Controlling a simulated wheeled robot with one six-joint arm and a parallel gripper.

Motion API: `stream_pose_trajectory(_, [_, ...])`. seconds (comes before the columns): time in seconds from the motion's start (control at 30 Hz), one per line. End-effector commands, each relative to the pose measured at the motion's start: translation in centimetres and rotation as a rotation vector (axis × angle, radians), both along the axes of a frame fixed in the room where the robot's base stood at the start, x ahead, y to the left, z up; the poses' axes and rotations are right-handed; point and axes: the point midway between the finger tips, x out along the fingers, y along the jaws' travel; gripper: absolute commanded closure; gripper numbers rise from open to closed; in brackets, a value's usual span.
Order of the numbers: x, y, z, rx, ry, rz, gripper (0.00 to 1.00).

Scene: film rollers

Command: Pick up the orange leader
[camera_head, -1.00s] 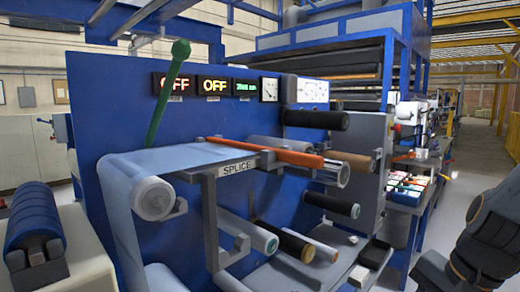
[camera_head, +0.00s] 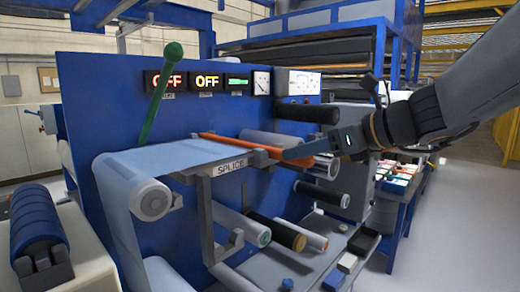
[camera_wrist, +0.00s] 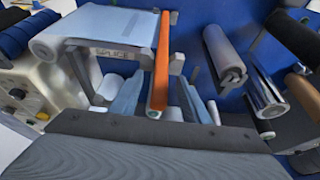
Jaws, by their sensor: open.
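The orange leader (camera_head: 235,147) is a long, thin orange bar or strip. It lies along the edge of the splice table (camera_head: 228,167), behind the SPLICE label, with its near end jutting past the table. In the wrist view the leader (camera_wrist: 161,62) runs nearly straight up the picture. My gripper (camera_head: 285,156) reaches in from the right, with its fingertips close to the leader's near end. In the wrist view my gripper (camera_wrist: 161,92) is open, one bluish finger on each side of that near end. I cannot tell whether either finger touches it.
A green lever (camera_head: 166,85) stands on the blue machine panel. A grey roller (camera_wrist: 223,52) and a shiny metal roller (camera_wrist: 262,92) are to the right of the leader. Black and white rollers stick out below. A blue-wrapped roll (camera_head: 36,218) stands at the left.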

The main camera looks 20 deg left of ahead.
Motion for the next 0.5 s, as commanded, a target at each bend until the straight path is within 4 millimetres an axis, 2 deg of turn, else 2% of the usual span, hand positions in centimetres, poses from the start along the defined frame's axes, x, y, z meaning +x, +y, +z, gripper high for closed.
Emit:
stream_pose_trajectory(0.3, [1.5,3.6,-1.1,-0.002,0.001,0.002,0.58])
stream_pose_trajectory(0.5, [1.8,3.9,-1.4,-0.002,0.0,-0.001,0.58])
